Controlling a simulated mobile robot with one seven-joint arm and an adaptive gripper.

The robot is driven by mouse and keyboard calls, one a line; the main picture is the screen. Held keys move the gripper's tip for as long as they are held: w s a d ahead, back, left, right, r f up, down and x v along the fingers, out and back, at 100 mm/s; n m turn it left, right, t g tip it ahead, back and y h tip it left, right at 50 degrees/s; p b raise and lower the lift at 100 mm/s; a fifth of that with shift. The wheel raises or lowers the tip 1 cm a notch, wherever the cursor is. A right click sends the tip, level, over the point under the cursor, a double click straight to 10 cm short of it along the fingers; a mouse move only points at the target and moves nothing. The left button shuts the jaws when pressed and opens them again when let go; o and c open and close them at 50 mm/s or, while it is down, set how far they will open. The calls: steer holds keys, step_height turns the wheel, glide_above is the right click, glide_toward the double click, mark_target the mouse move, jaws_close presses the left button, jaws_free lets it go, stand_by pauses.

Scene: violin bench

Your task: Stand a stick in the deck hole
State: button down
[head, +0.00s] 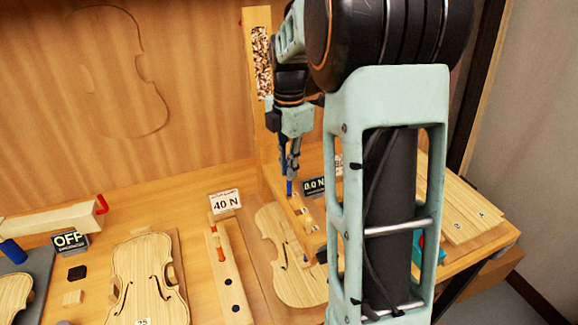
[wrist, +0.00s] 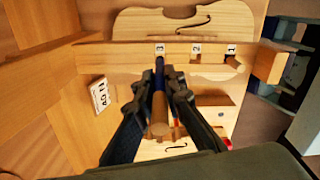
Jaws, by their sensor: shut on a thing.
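My gripper (head: 291,160) hangs fingers-down near the wooden post. It is shut on a stick (head: 289,187) with a blue part that points down between the fingers. In the wrist view my gripper (wrist: 162,75) holds this stick (wrist: 158,103), whose near end is brown and whose far part is dark blue. The stick's tip lies in front of a numbered wooden rail (wrist: 110,54); I cannot tell whether it touches. A wooden strip (head: 221,262) with dark round holes lies left of the gripper and carries an orange-red peg. Which hole is the deck hole is unclear.
A violin plate (head: 283,240) lies by the rail, and another (head: 151,272) lies farther left. My arm hides much of the right side.

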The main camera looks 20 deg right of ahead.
mark_target(289, 193)
steer(key=shift+f+b, duration=2.25)
steer(key=shift+f, duration=1.4)
steer(key=c, duration=2)
jaws_free()
steer(key=shift+o, duration=0.2)
step_height(289, 193, up, 12)
steer(key=shift+r, duration=0.15)
